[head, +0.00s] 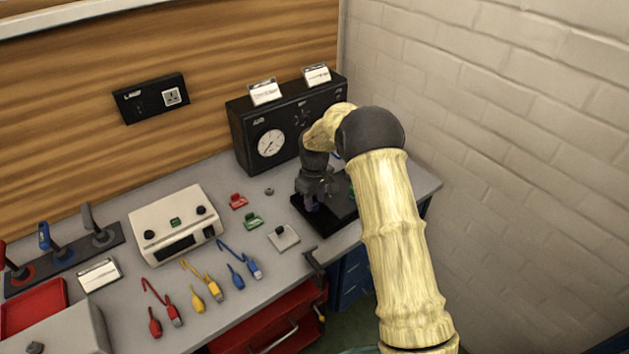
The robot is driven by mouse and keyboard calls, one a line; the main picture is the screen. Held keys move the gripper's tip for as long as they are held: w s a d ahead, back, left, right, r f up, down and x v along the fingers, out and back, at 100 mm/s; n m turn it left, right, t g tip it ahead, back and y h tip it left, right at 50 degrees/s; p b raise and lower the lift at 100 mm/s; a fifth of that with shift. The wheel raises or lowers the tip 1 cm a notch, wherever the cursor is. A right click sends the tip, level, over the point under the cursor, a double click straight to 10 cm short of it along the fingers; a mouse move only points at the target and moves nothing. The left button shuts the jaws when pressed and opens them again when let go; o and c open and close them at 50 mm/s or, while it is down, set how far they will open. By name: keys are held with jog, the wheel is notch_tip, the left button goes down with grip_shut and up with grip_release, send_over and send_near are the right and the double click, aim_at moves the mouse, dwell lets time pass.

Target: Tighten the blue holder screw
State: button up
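My gripper (313,194) points down over the black stand (330,223) at the right end of the grey bench, in the head view. Its fingers are dark and small against the stand, so I cannot tell whether they are open or shut. A small bluish part (312,206) shows at the fingertips; it may be the blue holder screw, but its shape and any contact are unclear. A bit of green (351,190) shows beside my arm. My forearm and wrist hide the right side of the stand and anything standing there.
A black gauge panel (250,165) stands behind the stand. Left of it lie red (237,201) and green (252,221) clips and a grey square plate (283,238). A white meter box (178,225) and coloured leads (205,284) lie further left. A brick wall (500,130) bounds the right.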

aim_at(317, 207)
notch_tip(317, 207, up, 17)
jog(key=b, duration=0.2)
dwell(0.6)
jog(key=s+d+f+m+t, duration=0.1)
jog(key=s+d+f+m, duration=0.1)
jog(key=s, duration=0.7)
jog(key=s+d+f+m, duration=0.2)
jog(key=s+d+m, duration=0.2)
jog(key=s, duration=0.6)
jog(key=s+d+f+m+t, duration=0.1)
jog(key=s+d+f+m, duration=0.1)
jog(key=s+d, duration=0.4)
jog(key=s, duration=0.3)
jog(key=shift+s+d+m+t, duration=0.25)
jog(key=shift+s+m+t, duration=0.05)
jog(key=shift+s+m, duration=0.1)
